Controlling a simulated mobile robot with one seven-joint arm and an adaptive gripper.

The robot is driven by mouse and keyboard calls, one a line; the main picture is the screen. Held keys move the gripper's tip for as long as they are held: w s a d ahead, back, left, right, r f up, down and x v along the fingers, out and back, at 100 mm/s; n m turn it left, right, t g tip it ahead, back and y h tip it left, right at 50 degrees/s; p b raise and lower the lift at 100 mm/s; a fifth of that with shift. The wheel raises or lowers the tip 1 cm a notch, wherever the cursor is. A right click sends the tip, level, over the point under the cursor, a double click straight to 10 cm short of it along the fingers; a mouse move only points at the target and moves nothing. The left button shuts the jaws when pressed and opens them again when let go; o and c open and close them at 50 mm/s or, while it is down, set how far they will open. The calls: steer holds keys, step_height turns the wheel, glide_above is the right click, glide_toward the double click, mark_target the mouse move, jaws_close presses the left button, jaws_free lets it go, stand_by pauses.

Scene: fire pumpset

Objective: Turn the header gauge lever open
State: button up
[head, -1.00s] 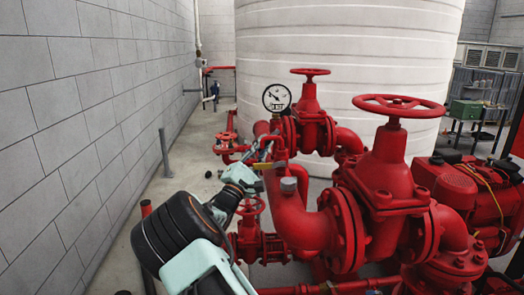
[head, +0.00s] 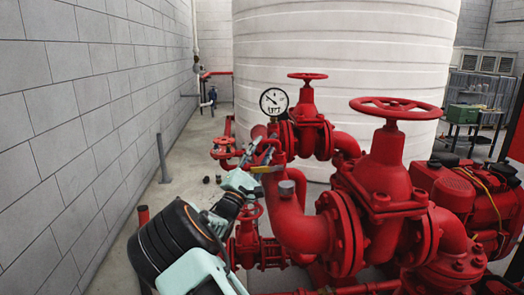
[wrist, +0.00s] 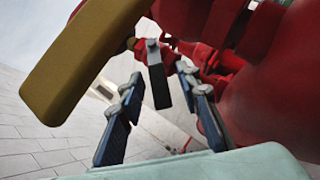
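The round white pressure gauge (head: 273,101) stands upright on the red header pipework in the head view. My gripper (head: 265,152) is at the pipework just below the gauge, its fingers small and partly lost among red pipes. In the wrist view my gripper (wrist: 160,108) is open, with a blue-padded finger on each side. A dark flat lever (wrist: 158,80) with a bolt at its top hangs between the fingers, with visible gaps on both sides. I cannot tell for certain that it is the gauge lever. A yellow handle (wrist: 82,62) is large at the upper left of the wrist view.
Red pipes and a valve body (wrist: 265,90) crowd the right of the wrist view. In the head view, a large valve handwheel (head: 397,107) and a red elbow pipe (head: 300,225) stand right of my arm. Open floor (head: 180,185) lies left, beside the block wall (head: 70,130).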

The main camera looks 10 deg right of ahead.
steer(key=shift+s+a, duration=0.1)
steer(key=v, duration=1.1)
steer(key=shift+s+f, duration=0.25)
steer(key=shift+s, duration=0.05)
steer(key=shift+a, duration=0.15)
steer(key=shift+c, duration=0.6)
